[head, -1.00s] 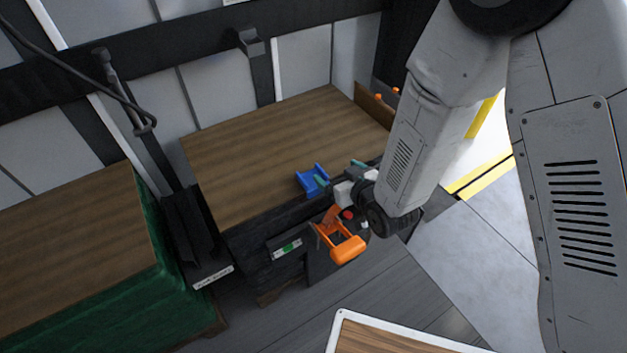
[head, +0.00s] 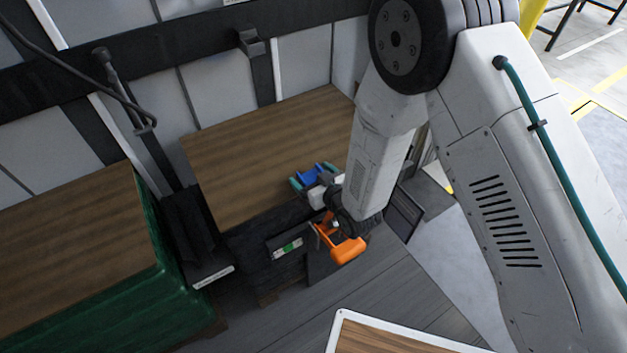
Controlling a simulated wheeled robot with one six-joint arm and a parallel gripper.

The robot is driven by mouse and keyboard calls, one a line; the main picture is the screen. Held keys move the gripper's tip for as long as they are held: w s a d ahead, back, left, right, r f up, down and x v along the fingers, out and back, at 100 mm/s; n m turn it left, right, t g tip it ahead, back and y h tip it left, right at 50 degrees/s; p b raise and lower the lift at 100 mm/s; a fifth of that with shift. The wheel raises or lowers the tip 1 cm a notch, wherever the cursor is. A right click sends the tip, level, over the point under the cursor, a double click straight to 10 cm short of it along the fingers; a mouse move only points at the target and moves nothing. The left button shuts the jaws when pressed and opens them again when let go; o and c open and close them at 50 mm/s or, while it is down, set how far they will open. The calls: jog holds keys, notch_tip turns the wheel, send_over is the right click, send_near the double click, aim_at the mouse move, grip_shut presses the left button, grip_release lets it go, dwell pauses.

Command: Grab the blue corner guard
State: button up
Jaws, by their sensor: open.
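The blue corner guard (head: 308,175) lies on the brown top of the dark wrapped load (head: 235,190), near its front edge. My gripper (head: 311,176) is open, with its teal-tipped fingers on either side of the guard. One fingertip shows at the guard's left and the other at its upper right. I cannot tell whether the fingers touch it. The near part of the guard is hidden behind my gripper's body.
An orange tool (head: 345,247) sits just below my gripper, in front of the load. A green wrapped load (head: 150,270) stands at left. A white-rimmed wooden surface (head: 385,335) is at the bottom. The load's brown top is clear behind the guard.

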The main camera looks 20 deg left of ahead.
jog(key=c, duration=1.1)
jog(key=shift+r, duration=0.1)
